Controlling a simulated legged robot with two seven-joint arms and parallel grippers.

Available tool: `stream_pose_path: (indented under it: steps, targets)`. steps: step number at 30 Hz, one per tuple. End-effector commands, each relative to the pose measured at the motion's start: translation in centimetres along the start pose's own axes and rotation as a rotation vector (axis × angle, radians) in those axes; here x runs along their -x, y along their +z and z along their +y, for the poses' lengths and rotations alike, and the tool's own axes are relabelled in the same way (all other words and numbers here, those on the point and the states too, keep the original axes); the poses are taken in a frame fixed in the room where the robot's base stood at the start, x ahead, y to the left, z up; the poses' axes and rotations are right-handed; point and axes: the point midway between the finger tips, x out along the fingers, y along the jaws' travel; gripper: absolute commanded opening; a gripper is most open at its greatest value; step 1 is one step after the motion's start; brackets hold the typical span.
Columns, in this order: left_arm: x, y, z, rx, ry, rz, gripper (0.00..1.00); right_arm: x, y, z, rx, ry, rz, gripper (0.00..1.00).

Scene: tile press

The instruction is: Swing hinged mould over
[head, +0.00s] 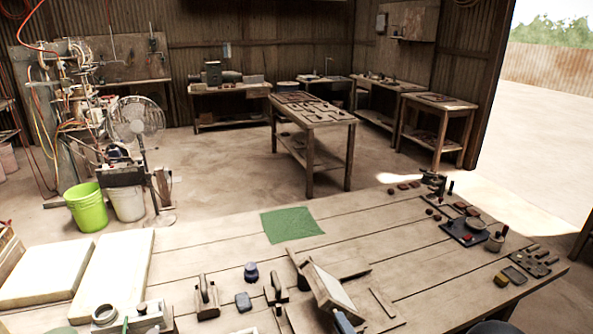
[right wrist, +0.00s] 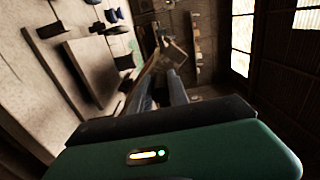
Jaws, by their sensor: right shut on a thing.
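The hinged mould (head: 330,287) is on the near middle of the workbench. One half is a wooden-framed leaf with a pale face, raised at a slant. The hinge is hidden. My left gripper is not in view.
Small wooden hand tools (head: 207,297) and a dark blue knob (head: 251,272) stand left of the mould. A wooden strip (head: 382,302) lies right of it. A green mat (head: 291,225) lies behind. Pale slabs (head: 113,275) lie left; dark trays and tools (head: 464,231) lie right.

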Motion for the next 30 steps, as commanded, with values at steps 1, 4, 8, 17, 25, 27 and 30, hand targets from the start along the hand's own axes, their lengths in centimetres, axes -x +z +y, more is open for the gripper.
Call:
stream_pose_path:
  steps: [1, 4, 8, 17, 25, 27, 30]
  targets:
    - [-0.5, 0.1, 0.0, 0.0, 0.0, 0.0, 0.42, 0.2, 0.5, 0.8, -0.002, 0.009, 0.0, 0.0]
    - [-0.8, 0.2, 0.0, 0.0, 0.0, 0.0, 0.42, 0.2, 1.1, 1.3, -0.003, 0.008, 0.003, 0.0]
    - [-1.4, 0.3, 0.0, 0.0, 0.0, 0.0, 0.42, 0.1, 1.8, 2.0, -0.002, 0.008, 0.003, 0.0]
    - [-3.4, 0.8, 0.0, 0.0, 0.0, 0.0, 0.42, -0.1, 3.8, 4.4, -0.002, 0.008, 0.003, 0.0]
    - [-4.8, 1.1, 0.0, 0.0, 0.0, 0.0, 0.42, -0.2, 5.0, 6.1, 0.0, 0.004, 0.005, 0.0]
    - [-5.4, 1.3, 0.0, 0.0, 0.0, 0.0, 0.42, -0.2, 5.3, 6.8, -0.001, 0.004, 0.004, 0.0]
    - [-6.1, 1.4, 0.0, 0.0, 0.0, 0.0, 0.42, -0.3, 5.8, 7.6, -0.001, 0.003, 0.005, 0.0]
